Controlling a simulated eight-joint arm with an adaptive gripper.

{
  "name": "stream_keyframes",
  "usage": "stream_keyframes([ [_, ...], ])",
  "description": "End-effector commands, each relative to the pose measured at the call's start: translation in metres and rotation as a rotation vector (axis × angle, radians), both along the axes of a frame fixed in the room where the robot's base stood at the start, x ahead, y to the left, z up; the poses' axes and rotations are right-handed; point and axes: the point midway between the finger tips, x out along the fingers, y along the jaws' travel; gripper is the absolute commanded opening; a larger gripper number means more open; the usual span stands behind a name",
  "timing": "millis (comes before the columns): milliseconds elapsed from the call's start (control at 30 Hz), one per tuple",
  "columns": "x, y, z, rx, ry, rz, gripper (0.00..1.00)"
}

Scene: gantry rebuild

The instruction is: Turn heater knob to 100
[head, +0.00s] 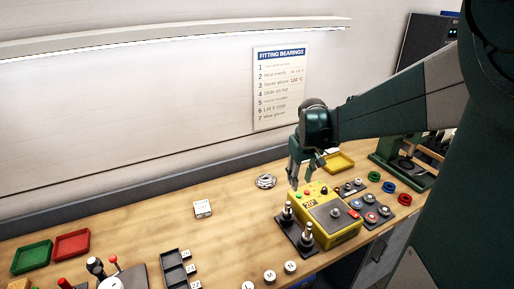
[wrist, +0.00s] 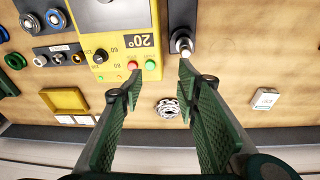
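The yellow heater (head: 345,238) stands on the bench, with a dark plate on top. It also shows at the top of the wrist view (wrist: 112,18). Its black knob (wrist: 100,56) has scale numbers around it, with 60 and 80 legible; its exact setting is too small to read. The display (wrist: 133,41) reads 20°. A red button (wrist: 133,65) and a green button (wrist: 150,65) sit beside the scale. My gripper (wrist: 158,66) is open and empty above the heater's control edge, its left fingertip near the red button and right of the knob. It also shows in the head view (head: 301,182).
A stand with upright metal pins (head: 296,243) is close beside the heater. Bearings on a dark tray (head: 371,212) lie on its other side. A yellow tray (head: 339,162) and a coiled metal item (head: 265,181) lie behind. The bench middle is mostly clear.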

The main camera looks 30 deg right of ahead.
Motion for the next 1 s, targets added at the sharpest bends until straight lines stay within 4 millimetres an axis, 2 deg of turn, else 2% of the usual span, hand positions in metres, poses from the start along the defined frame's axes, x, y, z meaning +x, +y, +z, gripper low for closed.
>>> stream_keyframes([
  [33, 0.004, -0.012, 0.004, 0.004, 0.010, -0.005, 0.32],
  [233, 0.009, -0.050, 0.000, 0.021, 0.054, -0.017, 0.32],
  [600, 0.012, -0.120, -0.015, 0.059, 0.127, -0.033, 0.32],
  [800, 0.010, -0.142, -0.023, 0.075, 0.150, -0.037, 0.32],
  [1000, 0.009, -0.148, -0.027, 0.080, 0.157, -0.038, 0.32],
])
